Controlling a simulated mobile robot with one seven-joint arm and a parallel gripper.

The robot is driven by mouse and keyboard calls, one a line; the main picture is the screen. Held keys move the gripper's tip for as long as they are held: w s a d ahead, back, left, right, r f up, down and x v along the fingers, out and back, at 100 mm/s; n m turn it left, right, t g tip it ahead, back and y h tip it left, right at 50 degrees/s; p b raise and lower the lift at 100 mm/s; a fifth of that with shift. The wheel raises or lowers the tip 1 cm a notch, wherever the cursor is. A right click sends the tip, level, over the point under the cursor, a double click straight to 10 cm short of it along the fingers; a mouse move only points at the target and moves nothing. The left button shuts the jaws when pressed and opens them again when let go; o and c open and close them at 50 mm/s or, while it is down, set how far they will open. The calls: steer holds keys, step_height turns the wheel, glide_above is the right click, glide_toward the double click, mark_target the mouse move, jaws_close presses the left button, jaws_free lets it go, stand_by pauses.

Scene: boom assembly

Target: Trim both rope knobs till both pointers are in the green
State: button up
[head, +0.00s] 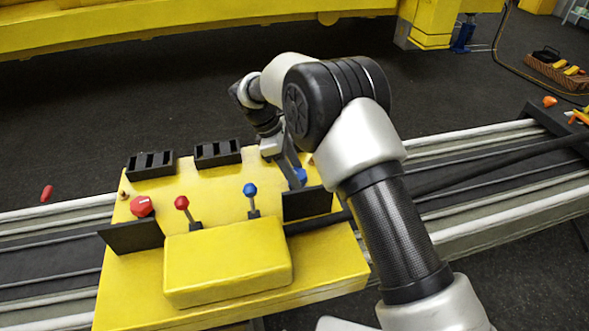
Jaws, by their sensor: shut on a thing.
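A red knob (141,206) sits at the left of the yellow console (130,281). A blue knob (300,176) sits at its right, partly hidden by my gripper. My gripper (296,173) comes down from above and is shut on the blue knob. Two black slotted housings stand along the console's far edge, one at the left (140,172) and one nearer the middle (205,162). I cannot make out any pointer or green zone from here.
A red-topped lever (182,203) and a blue-topped lever (250,190) stand between the knobs. Black plates rise at the left (133,236) and right (308,204). A yellow beam (170,22) crosses the back.

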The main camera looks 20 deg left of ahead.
steer(key=o, duration=1.1)
steer(key=shift+s+a, duration=0.25)
steer(key=shift+a, duration=0.15)
steer(key=shift+d, duration=0.1)
steer(key=shift+w, duration=0.1)
steer(key=shift+r, duration=0.1)
steer(key=v, duration=1.7)
steer(key=shift+r, duration=0.15)
